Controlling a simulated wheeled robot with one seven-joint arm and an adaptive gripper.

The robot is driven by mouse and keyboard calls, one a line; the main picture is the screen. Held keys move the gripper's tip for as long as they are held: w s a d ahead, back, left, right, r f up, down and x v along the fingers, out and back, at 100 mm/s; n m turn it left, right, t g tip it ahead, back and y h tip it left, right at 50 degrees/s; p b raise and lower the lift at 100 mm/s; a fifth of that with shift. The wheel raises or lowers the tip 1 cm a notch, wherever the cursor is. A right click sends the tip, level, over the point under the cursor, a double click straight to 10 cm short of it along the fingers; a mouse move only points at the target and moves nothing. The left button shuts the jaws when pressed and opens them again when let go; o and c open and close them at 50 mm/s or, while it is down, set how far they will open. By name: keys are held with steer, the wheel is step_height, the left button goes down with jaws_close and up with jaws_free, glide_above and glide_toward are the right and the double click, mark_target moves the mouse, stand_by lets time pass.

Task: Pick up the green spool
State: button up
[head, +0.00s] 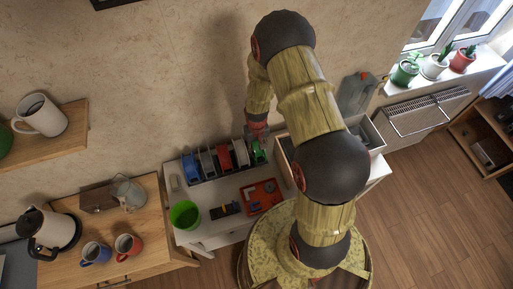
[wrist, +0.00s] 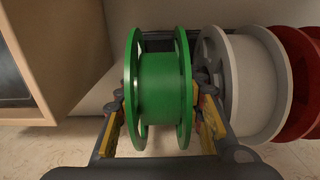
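The green spool (wrist: 165,85) stands on edge at one end of a row of spools on a rack, filling the middle of the wrist view. In the head view the green spool (head: 259,152) is at the right end of the row, partly hidden by my gripper (head: 257,128). In the wrist view my gripper (wrist: 160,112) has one finger on each side of the spool, close against or touching its two flanges. The fingers are apart. I cannot tell whether they press on the spool.
A white spool (wrist: 250,85) stands close beside the green one, with a red spool (wrist: 300,75) beyond it. A wooden-edged box (wrist: 55,60) is on the other side. On the white table are a green bucket (head: 185,214) and a red tray (head: 262,196).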

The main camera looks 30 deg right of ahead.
steer(key=shift+f, duration=0.3)
steer(key=shift+c, duration=1.1)
steer(key=shift+r, duration=0.1)
steer(key=c, duration=0.7)
